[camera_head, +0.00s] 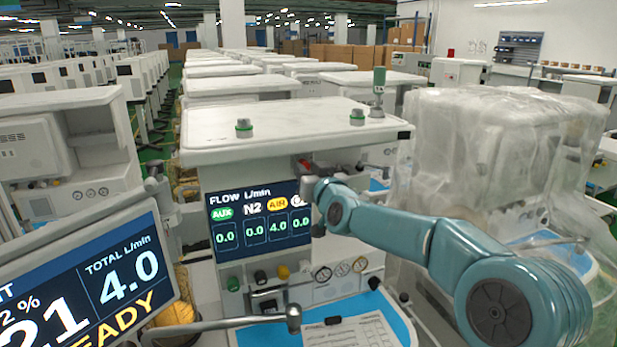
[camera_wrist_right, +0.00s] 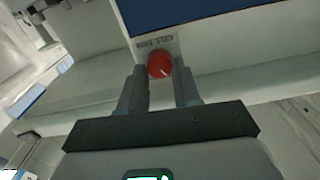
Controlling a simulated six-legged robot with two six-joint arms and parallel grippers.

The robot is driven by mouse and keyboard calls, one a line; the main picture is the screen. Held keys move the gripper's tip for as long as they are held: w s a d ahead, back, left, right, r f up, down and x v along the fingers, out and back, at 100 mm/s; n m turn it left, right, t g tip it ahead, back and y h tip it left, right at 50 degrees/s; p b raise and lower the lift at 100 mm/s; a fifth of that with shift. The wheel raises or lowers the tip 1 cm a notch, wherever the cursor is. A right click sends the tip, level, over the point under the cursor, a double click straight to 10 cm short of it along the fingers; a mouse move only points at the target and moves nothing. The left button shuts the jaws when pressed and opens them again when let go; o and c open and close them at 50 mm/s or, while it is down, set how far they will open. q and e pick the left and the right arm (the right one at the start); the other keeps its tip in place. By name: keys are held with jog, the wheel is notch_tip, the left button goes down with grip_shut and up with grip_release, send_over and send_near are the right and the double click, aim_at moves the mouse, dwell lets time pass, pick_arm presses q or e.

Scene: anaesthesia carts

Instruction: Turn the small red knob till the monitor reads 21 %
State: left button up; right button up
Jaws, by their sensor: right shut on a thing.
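The monitor (camera_head: 100,280) at lower left reads 21 under a % sign, TOTAL 4.0 L/min and a cut-off word ending in EADY. My left gripper is not in view.
The flow screen shows AIR 4.0 and 0.0 in the other columns. Green, black and yellow knobs (camera_head: 283,272) and gauges (camera_head: 340,270) sit below it. A clipboard (camera_head: 350,333) lies on the blue shelf. A plastic-wrapped cart (camera_head: 490,140) stands at right.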

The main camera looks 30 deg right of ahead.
jog(key=shift+f, duration=0.1)
jog(key=o, duration=0.9)
jog(key=shift+o, duration=0.8)
jog(key=shift+w+f, duration=0.1)
jog(key=shift+w, duration=0.1)
jog(key=b+v, duration=0.3)
jog(key=v, duration=1.3)
jog(key=shift+s+b, duration=0.25)
jog(key=shift+b, duration=0.15)
jog(key=shift+w, duration=0.1)
